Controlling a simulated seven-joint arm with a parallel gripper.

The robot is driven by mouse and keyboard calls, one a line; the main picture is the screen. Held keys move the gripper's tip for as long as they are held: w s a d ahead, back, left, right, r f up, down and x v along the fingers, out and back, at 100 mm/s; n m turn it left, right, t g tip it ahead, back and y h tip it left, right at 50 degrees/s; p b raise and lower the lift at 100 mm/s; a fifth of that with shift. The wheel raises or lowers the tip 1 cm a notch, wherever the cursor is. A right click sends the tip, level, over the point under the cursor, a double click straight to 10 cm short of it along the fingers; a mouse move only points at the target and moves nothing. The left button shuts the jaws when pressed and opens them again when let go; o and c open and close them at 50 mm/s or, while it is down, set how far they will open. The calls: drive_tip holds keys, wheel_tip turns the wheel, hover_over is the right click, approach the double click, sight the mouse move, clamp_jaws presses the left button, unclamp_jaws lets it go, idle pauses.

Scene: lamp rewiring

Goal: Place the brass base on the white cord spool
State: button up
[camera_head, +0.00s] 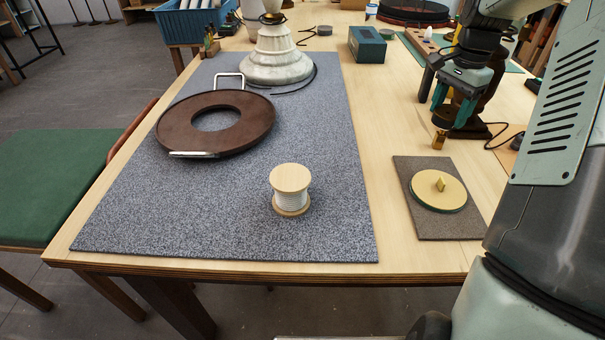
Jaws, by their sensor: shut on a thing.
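The brass base (440,140) shows as a small brass fitting at the lower end of my gripper (441,124), on the right side of the table. My gripper is shut on it and holds it above the brown mat's far edge; the fingertips are dark and their exact contact is hard to see. The white cord spool (291,198) stands upright near the front of the grey speckled mat (190,232). It has pale wooden flanges, and its flat top is bare. My gripper is to the right of the spool and farther back, well apart from it.
A pale gold disc (430,191) with a small upright tab lies on the brown mat (455,225). A dark brown ring (175,128) with metal handles and a white lamp foot (275,68) stand farther back. A green box (367,44) is behind. Bare table lies between the mats.

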drive_tip(key=s+a+r+n, duration=0.1)
drive_tip(key=a+r+n, duration=0.15)
drive_tip(key=a, duration=0.65)
drive_tip(key=s+a+r+n, duration=0.15)
drive_tip(key=a+n, duration=0.25)
drive_tip(key=a, duration=0.6)
drive_tip(key=n, duration=0.8)
approach(290, 176)
wheel_tip(290, 176, down, 6)
drive_tip(key=shift+a+r, duration=0.1)
drive_tip(key=o, duration=1.3)
drive_tip(key=shift+o, duration=0.2)
